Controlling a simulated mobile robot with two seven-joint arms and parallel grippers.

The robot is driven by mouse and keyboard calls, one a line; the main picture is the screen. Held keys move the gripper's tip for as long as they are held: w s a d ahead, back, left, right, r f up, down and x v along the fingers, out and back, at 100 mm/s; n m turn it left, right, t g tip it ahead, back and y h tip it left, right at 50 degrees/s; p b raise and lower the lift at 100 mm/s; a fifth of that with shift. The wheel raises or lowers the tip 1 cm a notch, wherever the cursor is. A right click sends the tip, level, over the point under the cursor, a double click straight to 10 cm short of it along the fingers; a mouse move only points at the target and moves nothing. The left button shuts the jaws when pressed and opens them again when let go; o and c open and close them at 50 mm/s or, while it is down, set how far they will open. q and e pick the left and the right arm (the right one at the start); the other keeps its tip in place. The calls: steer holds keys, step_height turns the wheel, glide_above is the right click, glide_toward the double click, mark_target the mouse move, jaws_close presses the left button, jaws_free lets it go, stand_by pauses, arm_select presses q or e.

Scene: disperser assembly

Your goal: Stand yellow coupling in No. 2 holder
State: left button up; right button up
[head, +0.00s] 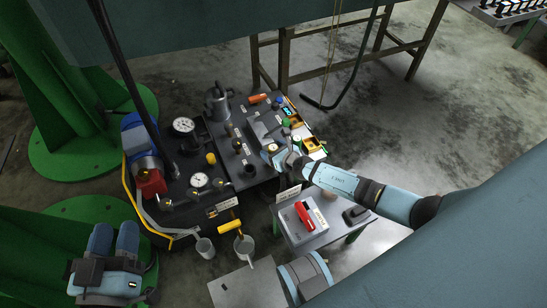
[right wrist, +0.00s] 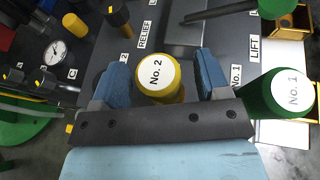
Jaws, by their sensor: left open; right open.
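The yellow coupling (right wrist: 160,82), with a round white "No. 2" label on top, appears upright between the blue fingers of my right gripper (right wrist: 168,80). The fingers are open, one on each side, with a visible gap. A partly hidden "2" label lies behind the left finger. The coupling's lower end and the holder under it are hidden. In the head view, my right gripper (head: 282,154) is at the panel's right edge, over the coupling's white top (head: 272,148). My left gripper (head: 113,240) is open and empty at the lower left.
A green coupling (right wrist: 285,94) labelled "No. 1" stands close to the right finger. A dark panel with gauges (head: 199,180), valves and a grey can (head: 218,102) fills the middle. Cups (head: 205,247) and a small table (head: 312,228) with a red-handled thing are nearer.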

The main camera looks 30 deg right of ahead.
jaws_close()
steer(key=shift+r, duration=0.15)
